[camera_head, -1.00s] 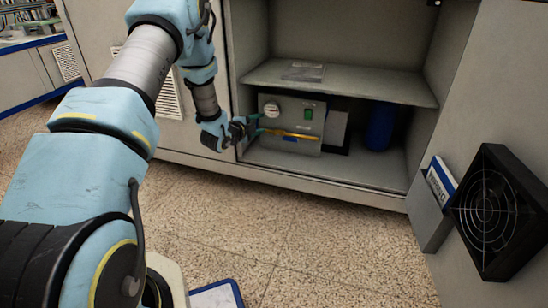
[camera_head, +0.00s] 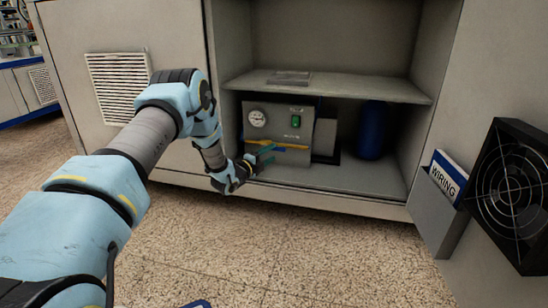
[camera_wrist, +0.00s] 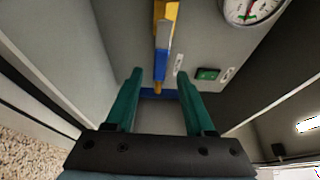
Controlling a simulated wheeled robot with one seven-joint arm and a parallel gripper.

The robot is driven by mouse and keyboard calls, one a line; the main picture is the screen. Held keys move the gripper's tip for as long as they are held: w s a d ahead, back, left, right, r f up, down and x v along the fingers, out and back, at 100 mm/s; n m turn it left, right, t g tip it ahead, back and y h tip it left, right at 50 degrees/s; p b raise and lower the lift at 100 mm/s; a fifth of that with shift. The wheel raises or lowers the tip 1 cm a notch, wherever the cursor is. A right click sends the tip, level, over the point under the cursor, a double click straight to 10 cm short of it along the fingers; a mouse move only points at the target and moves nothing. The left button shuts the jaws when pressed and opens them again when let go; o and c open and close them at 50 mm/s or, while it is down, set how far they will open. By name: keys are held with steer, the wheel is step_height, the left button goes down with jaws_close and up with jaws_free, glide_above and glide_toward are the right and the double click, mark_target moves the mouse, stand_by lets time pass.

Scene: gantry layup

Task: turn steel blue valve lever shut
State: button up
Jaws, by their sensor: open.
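The blue valve lever (camera_wrist: 160,62) shows in the wrist view, lying in line with the yellow pipe (camera_wrist: 167,18) on the grey panel. It sits at the middle of the picture, ahead of and between my two teal fingertips, apart from both. My gripper (camera_wrist: 160,73) is open and empty. In the head view my gripper (camera_head: 272,152) is in front of the lower part of the panel box (camera_head: 290,112), by the yellow pipe (camera_head: 292,146). The lever is too small to make out clearly there.
The box has a gauge (camera_head: 257,117) and a green switch (camera_head: 295,121). It stands under a shelf (camera_head: 350,86) in an open cabinet. A blue cylinder (camera_head: 373,130) stands to its right. A black fan (camera_head: 510,190) and a wiring folder (camera_head: 446,177) are at right.

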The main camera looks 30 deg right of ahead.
mark_target(277, 149)
steer(key=shift+b+x, duration=0.4)
steer(key=shift+x, duration=1.1)
jaws_close()
stand_by(0.4)
